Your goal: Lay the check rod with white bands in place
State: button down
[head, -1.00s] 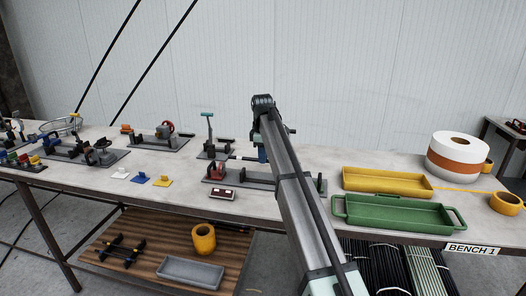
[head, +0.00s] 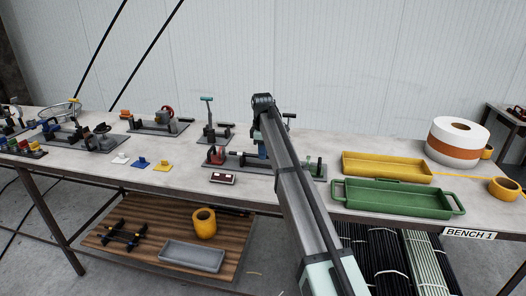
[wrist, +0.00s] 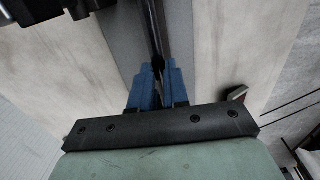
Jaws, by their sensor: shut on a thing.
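My gripper has two blue fingers (wrist: 158,90), shut on a dark rod (wrist: 155,35) that runs up the wrist view away from me. No white bands can be made out on it there. In the head view my gripper (head: 262,150) is mostly hidden behind my own arm. It is over a long grey base plate (head: 240,167) with a red clamp (head: 216,155) at its left end and a green-handled clamp (head: 311,166) at its right. The rod's seating on the plate is hidden by my arm.
A dark red box (head: 223,178) lies in front of the plate. A green tray (head: 395,207) and yellow tray (head: 350,170) stand to the right. A stand with a teal-topped post (head: 207,112) is behind. Coloured tags (head: 141,162) lie to the left.

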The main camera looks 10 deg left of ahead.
jog(key=c, duration=1)
grip_release()
jog(key=shift+c, duration=0.2)
notch_tip(320, 180, up, 14)
jog(key=shift+s, duration=0.45)
jog(key=shift+f, duration=0.2)
